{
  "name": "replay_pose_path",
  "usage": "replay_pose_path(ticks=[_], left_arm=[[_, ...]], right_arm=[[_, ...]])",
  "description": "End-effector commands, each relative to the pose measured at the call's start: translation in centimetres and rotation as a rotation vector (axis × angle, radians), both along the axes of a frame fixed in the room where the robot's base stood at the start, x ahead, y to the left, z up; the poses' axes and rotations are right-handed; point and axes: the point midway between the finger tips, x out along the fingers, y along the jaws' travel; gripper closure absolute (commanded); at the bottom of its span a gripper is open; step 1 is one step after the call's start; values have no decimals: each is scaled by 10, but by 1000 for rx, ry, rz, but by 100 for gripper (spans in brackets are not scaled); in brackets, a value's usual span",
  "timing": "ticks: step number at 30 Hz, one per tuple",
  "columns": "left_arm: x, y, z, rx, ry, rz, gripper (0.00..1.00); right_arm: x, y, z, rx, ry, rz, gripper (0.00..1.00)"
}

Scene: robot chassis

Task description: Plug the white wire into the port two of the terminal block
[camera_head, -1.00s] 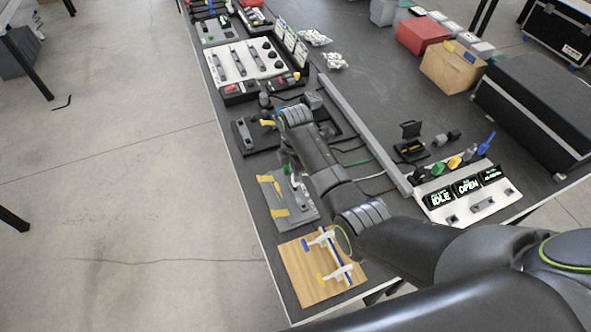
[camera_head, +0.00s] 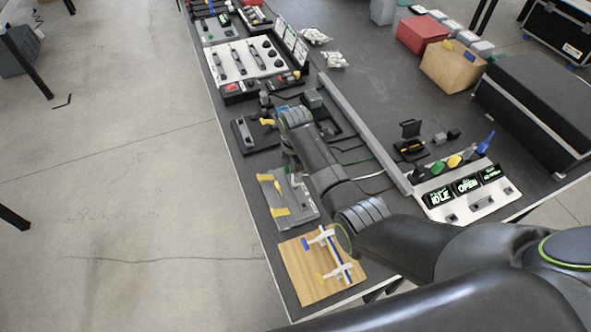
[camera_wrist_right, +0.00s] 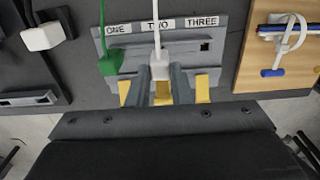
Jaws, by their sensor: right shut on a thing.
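The grey terminal block (camera_wrist_right: 190,63) carries the labels ONE, TWO and THREE in the right wrist view. It also shows in the head view (camera_head: 305,208), partly behind my right arm. My right gripper (camera_wrist_right: 163,74) is shut on the white plug of the white wire (camera_wrist_right: 159,64), below the TWO label. The plug and fingers cover port two, so I cannot tell how deep the plug sits. A green plug (camera_wrist_right: 110,63) is at port one. Port three (camera_wrist_right: 205,47) is an open dark hole. My left gripper is not in view.
A wooden board (camera_head: 308,278) with white clips and a blue-tipped rod lies beside the block. A dark fixture with a white plug (camera_wrist_right: 42,37) is on the other side. A grey rail (camera_head: 362,132) runs along the table, and the table edge is close to the block.

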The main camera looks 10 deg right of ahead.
Motion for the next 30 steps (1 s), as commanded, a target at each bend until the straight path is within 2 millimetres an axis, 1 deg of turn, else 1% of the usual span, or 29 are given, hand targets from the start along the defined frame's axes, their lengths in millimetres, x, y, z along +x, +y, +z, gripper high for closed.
replay_pose_path(ticks=[24,25,30], left_arm=[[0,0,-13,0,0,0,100],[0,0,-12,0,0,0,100],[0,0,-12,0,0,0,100]], right_arm=[[0,0,-21,0,0,0,100],[0,0,-20,0,0,0,77],[0,0,-20,0,0,0,56]])
